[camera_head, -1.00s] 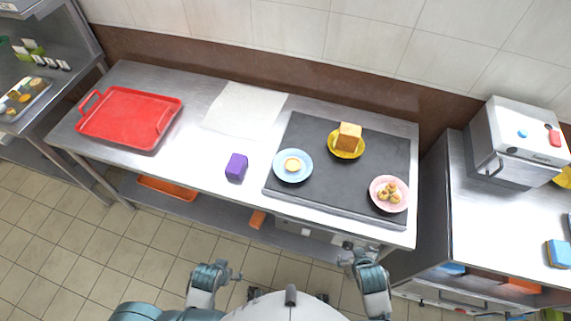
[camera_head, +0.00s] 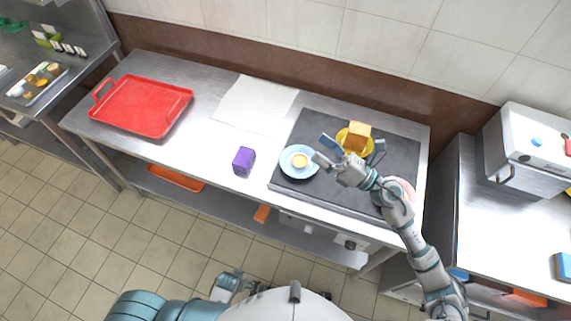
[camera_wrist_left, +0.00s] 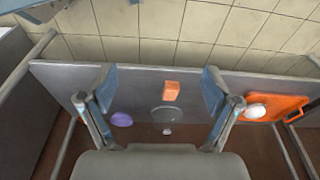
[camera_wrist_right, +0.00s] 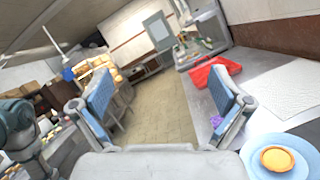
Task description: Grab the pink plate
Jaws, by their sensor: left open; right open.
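The pink plate (camera_head: 409,185) is at the right end of the dark slab on the steel counter. My right forearm and wrist cover most of it in the head view, and its food is hidden. My right gripper (camera_head: 353,146) is open and empty above the slab, left of the pink plate and over the yellow plate (camera_head: 344,137) with a bread cube. Its open fingers also show in the right wrist view (camera_wrist_right: 160,80). My left gripper (camera_head: 231,284) is low in front of the counter; the left wrist view shows its fingers apart and empty (camera_wrist_left: 158,80).
A blue plate (camera_head: 299,173) with a tart lies just left of my right gripper. A purple block (camera_head: 244,161), a white cloth (camera_head: 254,106) and a red tray (camera_head: 141,118) are further left. A steel appliance (camera_head: 525,150) stands on the right counter.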

